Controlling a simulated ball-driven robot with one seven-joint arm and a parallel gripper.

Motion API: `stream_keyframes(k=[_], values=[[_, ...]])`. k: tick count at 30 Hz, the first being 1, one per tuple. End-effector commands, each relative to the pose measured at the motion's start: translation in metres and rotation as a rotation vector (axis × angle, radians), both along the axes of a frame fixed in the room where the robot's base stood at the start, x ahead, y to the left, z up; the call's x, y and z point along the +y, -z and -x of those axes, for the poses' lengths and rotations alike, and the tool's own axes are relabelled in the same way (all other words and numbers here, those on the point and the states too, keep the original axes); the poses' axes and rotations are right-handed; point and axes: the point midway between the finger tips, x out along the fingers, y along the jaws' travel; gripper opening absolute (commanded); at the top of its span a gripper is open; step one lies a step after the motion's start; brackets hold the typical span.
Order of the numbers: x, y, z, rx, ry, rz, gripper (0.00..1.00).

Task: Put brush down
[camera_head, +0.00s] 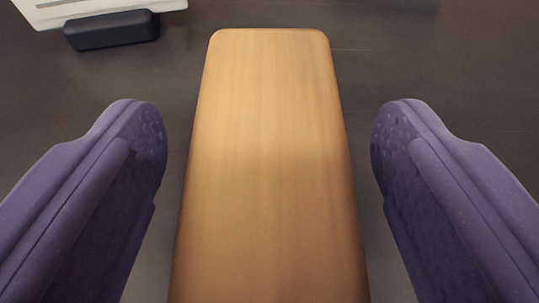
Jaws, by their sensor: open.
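A light wooden block (270,165) with rounded corners, which looks like the brush's back or handle, lies between the two fingers of my gripper (270,150). Its near end runs out of the bottom of the view. The purple fingers are open, one on each side, with a gap of dark surface showing between each finger and the wood. No bristles show; the underside is hidden.
The wood is over a dark brown, flat surface (450,60). At the top left is part of a white object (75,12) with a dark, rounded block (112,30) at its near edge. The surface at the top right is clear.

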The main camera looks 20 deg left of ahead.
Motion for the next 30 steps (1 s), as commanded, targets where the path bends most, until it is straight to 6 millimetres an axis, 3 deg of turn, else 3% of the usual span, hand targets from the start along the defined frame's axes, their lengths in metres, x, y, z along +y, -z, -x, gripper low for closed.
stream_keyframes(k=[12, 24, 30], values=[[-0.001, -0.006, 0.003, 0.0, 0.0, 0.0, 0.76], [-0.023, -0.04, 0.081, 0.001, 0.0, -0.001, 0.76], [-0.03, -0.048, 0.103, 0.0, 0.0, 0.0, 0.76]])
